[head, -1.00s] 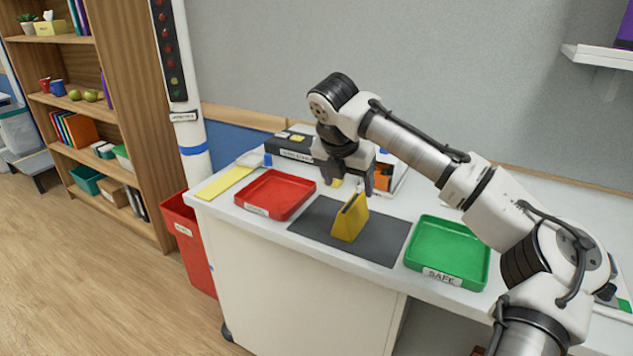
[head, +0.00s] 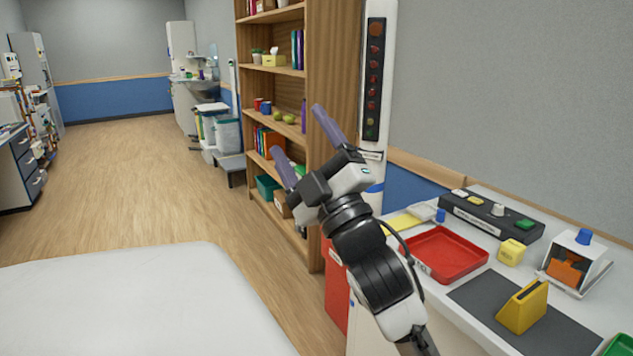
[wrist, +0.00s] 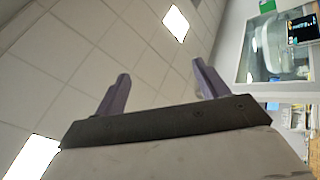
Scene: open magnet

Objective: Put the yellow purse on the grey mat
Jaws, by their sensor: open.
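The yellow purse (head: 524,306) stands upright on the grey mat (head: 575,338) on the counter, at the lower right of the head view. My gripper (head: 302,138) is raised well away from the purse, up and to the left, in front of the bookshelf. Its two purple fingers are spread apart with nothing between them. In the wrist view my gripper (wrist: 160,88) is also open and empty, against the ceiling. The purse and mat do not show in the wrist view.
On the counter (head: 475,325) are a red tray (head: 447,270), a small yellow box (head: 511,252), a black panel box (head: 490,215) and a clear-sided container (head: 575,262). A green tray (head: 621,345) is cut off at the right. A red bin (head: 337,285) stands beside the counter. A white surface (head: 150,300) lies lower left.

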